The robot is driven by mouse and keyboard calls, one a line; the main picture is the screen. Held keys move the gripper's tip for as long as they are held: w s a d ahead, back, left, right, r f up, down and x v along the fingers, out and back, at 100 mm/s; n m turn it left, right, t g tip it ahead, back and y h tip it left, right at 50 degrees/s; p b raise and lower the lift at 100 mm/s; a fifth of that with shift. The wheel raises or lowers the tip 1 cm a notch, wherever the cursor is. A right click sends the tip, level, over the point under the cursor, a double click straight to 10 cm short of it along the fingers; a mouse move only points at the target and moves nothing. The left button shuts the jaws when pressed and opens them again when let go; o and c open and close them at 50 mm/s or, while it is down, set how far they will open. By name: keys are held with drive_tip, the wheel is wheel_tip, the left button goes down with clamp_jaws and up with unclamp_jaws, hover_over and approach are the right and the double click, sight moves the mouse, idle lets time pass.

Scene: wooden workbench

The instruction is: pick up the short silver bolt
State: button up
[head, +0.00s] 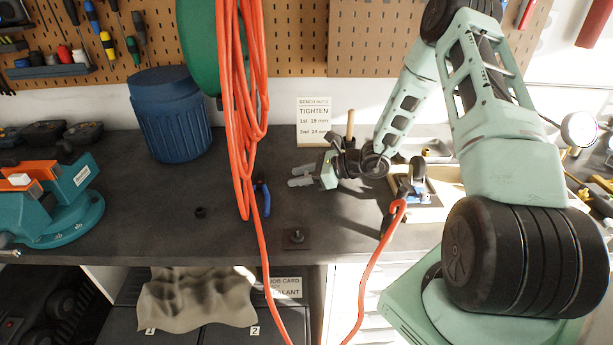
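My gripper (296,177) is above the bench near its middle, pointing left, with its two grey fingers slightly apart and nothing visible between them. I cannot make out a short silver bolt with certainty. A small dark square plate (286,244) lies near the bench's front edge, below my gripper in the picture, with a dark upright stud (296,236) on it. A small black ring or nut (200,212) lies to the left. A light wooden tray (452,178) at the right holds small parts, too small to tell apart and partly hidden by my arm.
A note card (313,121) stands at the back. The bench's left middle is mostly clear.

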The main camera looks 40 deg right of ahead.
clamp_jaws()
drive_tip(key=shift+r, duration=0.15)
